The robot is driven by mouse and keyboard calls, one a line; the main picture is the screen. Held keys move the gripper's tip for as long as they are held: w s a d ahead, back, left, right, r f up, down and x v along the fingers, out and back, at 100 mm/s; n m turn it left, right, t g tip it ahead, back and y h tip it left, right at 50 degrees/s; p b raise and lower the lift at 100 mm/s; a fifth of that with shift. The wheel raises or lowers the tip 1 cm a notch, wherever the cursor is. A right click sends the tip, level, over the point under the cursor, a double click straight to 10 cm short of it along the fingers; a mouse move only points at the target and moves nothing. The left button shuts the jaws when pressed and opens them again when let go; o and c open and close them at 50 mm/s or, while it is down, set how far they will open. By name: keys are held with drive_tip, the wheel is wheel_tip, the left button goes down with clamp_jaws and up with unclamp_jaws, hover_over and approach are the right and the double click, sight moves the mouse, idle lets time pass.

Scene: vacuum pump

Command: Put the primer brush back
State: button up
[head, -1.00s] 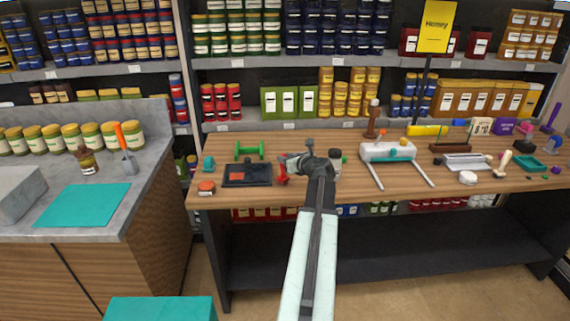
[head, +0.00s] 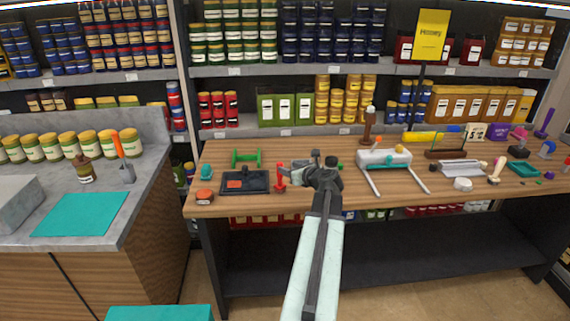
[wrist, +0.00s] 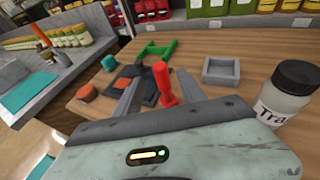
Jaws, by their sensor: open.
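A red upright piece with a handle-like shape (wrist: 164,84) stands on the wooden bench. It also shows in the head view (head: 281,177). No label or bristles show, so I cannot tell for sure that it is the primer brush. My gripper (wrist: 160,88) is open, with one grey finger on each side of the red piece in the wrist view. In the head view my gripper (head: 296,173) is just right of it. I cannot tell whether the fingers touch it. An orange-handled tool (head: 119,145) stands in a grey pot (head: 127,173) on the left counter.
A grey open box (wrist: 221,72) and a black-lidded jar (wrist: 288,93) stand right of the red piece. A black tray (head: 245,182), a green stand (head: 246,158) and an orange-topped puck (head: 205,197) lie left. A white clamp-like frame (head: 385,158) stands farther right.

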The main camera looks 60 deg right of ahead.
drive_tip(key=p+v, duration=0.1)
drive_tip(key=v, duration=0.5)
drive_tip(key=shift+s, duration=0.2)
drive_tip(key=shift+a, duration=0.1)
drive_tip(key=w+a+f+n+g+y, duration=0.25)
drive_tip(key=w+a+n, duration=0.45)
drive_tip(key=a, duration=0.4)
drive_tip(key=w+a+f+n+g+y, duration=0.1)
drive_tip(key=w+a+f+n+y, duration=0.25)
drive_tip(key=w+a+n, duration=0.4)
drive_tip(key=w+a+f+n+g+y, duration=0.1)
drive_tip(key=w+a+f+n+y, duration=0.3)
drive_tip(key=w+a, duration=0.7)
drive_tip(key=s+a+f+n+g+h, duration=0.1)
drive_tip(key=s+a+f+n+g, duration=0.1)
drive_tip(key=a+n, duration=0.5)
drive_tip(key=s+a+f+n+g+h, duration=0.1)
drive_tip(key=a+n, duration=0.7)
drive_tip(key=a, duration=0.8)
drive_tip(key=s+a+f+n+g+h, duration=0.1)
drive_tip(key=s+a+f+n+g, duration=0.2)
drive_tip(key=a+n+g, duration=0.2)
drive_tip(key=a+n, duration=0.3)
drive_tip(key=a, duration=0.3)
drive_tip(key=shift+s, duration=0.3)
